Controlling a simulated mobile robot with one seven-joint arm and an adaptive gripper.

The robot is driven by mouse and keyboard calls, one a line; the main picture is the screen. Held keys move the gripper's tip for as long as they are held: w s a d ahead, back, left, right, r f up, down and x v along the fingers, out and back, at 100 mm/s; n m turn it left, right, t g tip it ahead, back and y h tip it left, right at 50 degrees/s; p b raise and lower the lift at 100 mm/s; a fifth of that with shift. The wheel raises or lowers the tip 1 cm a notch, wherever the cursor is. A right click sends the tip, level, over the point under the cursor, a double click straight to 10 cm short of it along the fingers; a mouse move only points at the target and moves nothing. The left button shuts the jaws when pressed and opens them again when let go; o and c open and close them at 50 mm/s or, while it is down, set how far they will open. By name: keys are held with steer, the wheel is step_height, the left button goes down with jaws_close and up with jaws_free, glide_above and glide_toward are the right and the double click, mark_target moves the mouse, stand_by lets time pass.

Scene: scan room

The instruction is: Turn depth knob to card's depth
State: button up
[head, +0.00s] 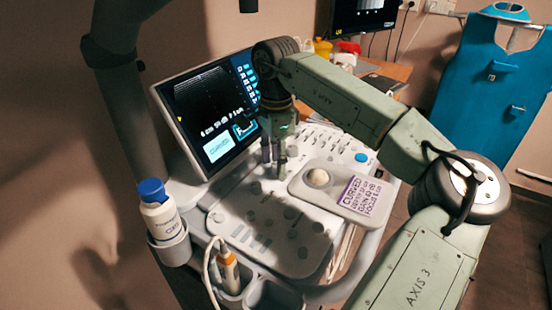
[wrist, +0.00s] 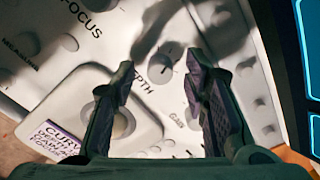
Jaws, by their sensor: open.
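The depth knob (wrist: 163,67) is a pale round knob beside the printed DEPTH label on the console panel. In the wrist view it shows between the two fingers of my open gripper (wrist: 160,78), and I see no finger touching it. In the head view my gripper (head: 273,168) points down over the panel, and its fingers hide the knob. The card (head: 364,195) has purple print with CURVED at the top and lines for depth, gain and focus; its numbers are too small to read surely. It also shows partly in the wrist view (wrist: 58,145).
The card lies on a grey tray (head: 298,187) with a round pale ball, right of my gripper. The ultrasound screen (head: 205,110) stands close behind on the left. A blue-capped gel bottle (head: 160,210) and a probe (head: 229,272) sit in holders at the console's edge.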

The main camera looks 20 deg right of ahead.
steer(key=shift+f, duration=0.25)
jaws_close()
stand_by(0.4)
